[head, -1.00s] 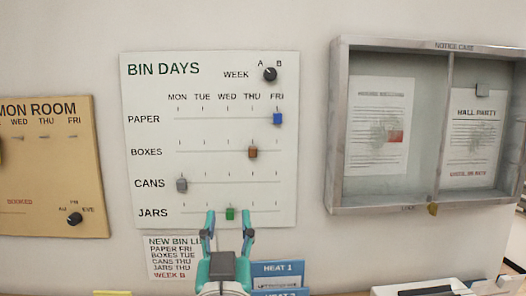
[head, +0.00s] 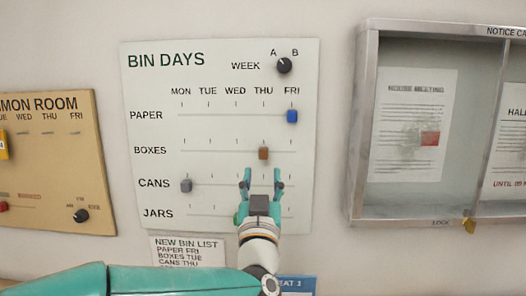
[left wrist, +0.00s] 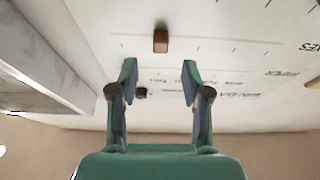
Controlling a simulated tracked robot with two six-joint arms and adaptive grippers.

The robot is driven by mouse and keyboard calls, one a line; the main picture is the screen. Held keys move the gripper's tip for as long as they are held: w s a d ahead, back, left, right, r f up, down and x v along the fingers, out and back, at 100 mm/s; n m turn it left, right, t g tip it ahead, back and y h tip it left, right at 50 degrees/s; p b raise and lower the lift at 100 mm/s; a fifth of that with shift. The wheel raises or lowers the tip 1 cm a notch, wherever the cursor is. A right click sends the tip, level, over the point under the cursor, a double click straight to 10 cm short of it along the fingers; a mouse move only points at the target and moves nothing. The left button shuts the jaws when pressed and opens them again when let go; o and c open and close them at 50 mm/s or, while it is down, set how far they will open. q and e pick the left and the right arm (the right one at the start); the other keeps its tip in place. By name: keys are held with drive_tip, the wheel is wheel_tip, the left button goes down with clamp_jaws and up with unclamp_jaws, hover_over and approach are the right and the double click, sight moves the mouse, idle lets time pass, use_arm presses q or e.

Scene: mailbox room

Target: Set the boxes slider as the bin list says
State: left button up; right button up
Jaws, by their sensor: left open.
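The white BIN DAYS board (head: 140,110) hangs on the wall. Its brown boxes slider (head: 263,153) stands under THU. My left gripper (head: 262,176) is open and empty, its fingers pointing up, just below that slider in the head view. In the left wrist view the brown slider (left wrist: 160,40) shows beyond the gap between the open fingertips (left wrist: 159,68), not between the fingers. The bin list (head: 187,250) below the board reads PAPER FRI, BOXES TUE, CANS THU; its lower lines are hidden by my arm. My right gripper is not in view.
The blue paper slider (head: 292,116) is at FRI and the grey cans slider (head: 186,185) at MON. The green jars slider (head: 237,218) is partly hidden by my gripper. The week dial (head: 284,65) is above. A glass notice case (head: 365,120) juts out at right.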

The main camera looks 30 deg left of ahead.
sight(263, 156)
use_arm(q)
drive_tip(key=p+x, duration=0.2)
drive_tip(key=x, duration=0.4)
drive_tip(key=shift+w+a+r, duration=0.2)
drive_tip(key=shift+w+a, duration=0.05)
clamp_jaws()
